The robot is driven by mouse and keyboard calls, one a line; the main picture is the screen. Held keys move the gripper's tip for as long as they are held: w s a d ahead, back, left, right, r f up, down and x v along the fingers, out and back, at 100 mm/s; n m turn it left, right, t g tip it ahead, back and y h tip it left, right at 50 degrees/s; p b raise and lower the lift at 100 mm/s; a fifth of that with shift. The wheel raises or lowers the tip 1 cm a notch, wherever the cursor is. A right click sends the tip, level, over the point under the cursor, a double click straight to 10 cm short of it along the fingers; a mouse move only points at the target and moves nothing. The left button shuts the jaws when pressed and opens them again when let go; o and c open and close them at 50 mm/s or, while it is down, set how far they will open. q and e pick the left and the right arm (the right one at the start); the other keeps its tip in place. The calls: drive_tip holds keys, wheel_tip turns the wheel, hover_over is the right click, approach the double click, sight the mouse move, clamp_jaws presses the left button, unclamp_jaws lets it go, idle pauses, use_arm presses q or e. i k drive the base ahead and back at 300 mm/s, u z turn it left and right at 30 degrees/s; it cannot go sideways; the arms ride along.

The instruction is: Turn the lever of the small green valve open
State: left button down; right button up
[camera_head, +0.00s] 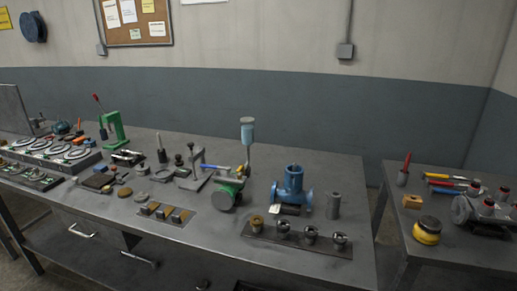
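The small green valve (229,188) stands near the middle of the long grey workbench, with a round flange facing the front. A lever with a blue grip (209,168) shows at its upper left; the valve's open or closed position is too small to tell. A light-blue cylinder on a thin post (247,133) rises just behind the valve. A larger blue valve (292,186) stands to its right. Neither of my grippers is in view.
A dark rack (297,242) with several metal fittings lies in front of the blue valve. A grey cylinder (333,205) stands right of it. A green press (112,128) and other tools fill the left. A second table (460,254) stands right, across a gap.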

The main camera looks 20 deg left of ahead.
sight(228, 169)
drive_tip(key=z, duration=1.85)
drive_tip(key=k, duration=0.95)
drive_tip(key=u, duration=2)
drive_tip(key=i, duration=0.5)
drive_tip(key=z, duration=0.05)
